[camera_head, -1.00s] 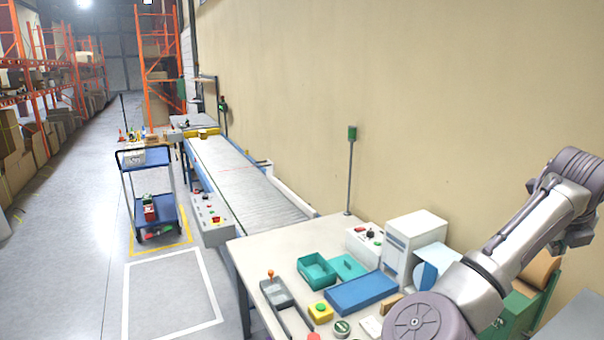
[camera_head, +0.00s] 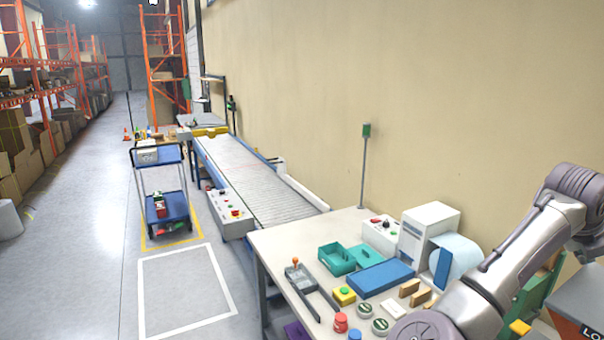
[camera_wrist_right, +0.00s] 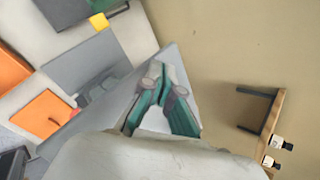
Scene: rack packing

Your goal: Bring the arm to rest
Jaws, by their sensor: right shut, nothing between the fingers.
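My right arm (camera_head: 505,262) is folded at the right edge of the head view, in front of the workbench's right end. Its gripper cannot be made out in that view. In the right wrist view, the right gripper (camera_wrist_right: 156,72) points away from the camera, with its teal-padded fingers meeting at the tips and nothing between them. A grey surface lies behind the fingers in that view. My left arm and left gripper are not in view.
The workbench (camera_head: 276,243) holds a teal bin (camera_head: 337,259), a blue tray (camera_head: 380,277), a white machine (camera_head: 428,232) and small items. A conveyor (camera_head: 250,178) and blue cart (camera_head: 165,207) stand beyond. The wrist view shows a wall shelf (camera_wrist_right: 271,118).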

